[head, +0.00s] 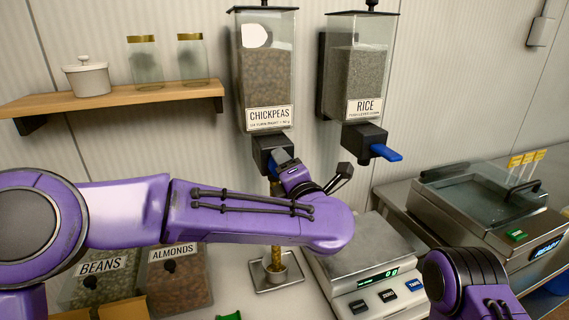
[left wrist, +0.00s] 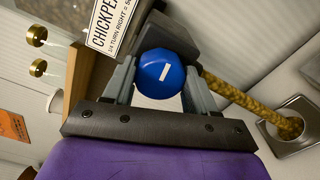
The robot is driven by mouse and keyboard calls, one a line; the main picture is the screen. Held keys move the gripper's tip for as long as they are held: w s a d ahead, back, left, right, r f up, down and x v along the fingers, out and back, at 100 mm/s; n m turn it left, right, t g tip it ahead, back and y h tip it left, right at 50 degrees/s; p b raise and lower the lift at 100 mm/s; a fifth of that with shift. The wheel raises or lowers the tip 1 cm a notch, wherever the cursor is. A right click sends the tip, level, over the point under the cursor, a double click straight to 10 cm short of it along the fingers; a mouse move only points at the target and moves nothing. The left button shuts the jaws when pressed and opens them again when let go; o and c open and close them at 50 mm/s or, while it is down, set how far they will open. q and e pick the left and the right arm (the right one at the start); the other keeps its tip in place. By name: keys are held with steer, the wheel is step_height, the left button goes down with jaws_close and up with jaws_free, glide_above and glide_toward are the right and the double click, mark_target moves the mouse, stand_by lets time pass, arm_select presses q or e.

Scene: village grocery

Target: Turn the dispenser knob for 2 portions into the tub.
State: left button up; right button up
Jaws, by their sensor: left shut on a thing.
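The chickpeas dispenser (head: 265,75) hangs on the wall, its clear bin well filled. Its blue knob (left wrist: 162,72) with a white mark is between the fingers of my left gripper (left wrist: 160,84), which is shut on it. In the head view my left gripper (head: 281,160) is at the dispenser's dark outlet, and the arm covers much of it. A column of chickpeas (left wrist: 245,98) runs from the outlet down into a small metal tub (head: 277,274) on a square plate. The tub's contents are mostly hidden in the head view. My right gripper is out of view.
A rice dispenser (head: 356,80) with a blue knob (head: 386,153) hangs to the right. A scale (head: 362,262) reading 0 stands right of the tub. Beans (head: 97,290) and almonds (head: 181,280) bins stand low left. A shelf (head: 120,100) holds jars and a white pot.

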arm_select(q)
steer(key=shift+r+m+p, duration=0.1)
steer(key=shift+m+p, duration=0.2)
steer(key=shift+m, duration=0.5)
steer(key=o, duration=1.1)
steer(key=shift+d, duration=0.1)
steer(key=shift+c, duration=0.2)
steer(key=b+v, duration=0.3)
steer(key=v, duration=0.7)
steer(key=shift+s, duration=0.3)
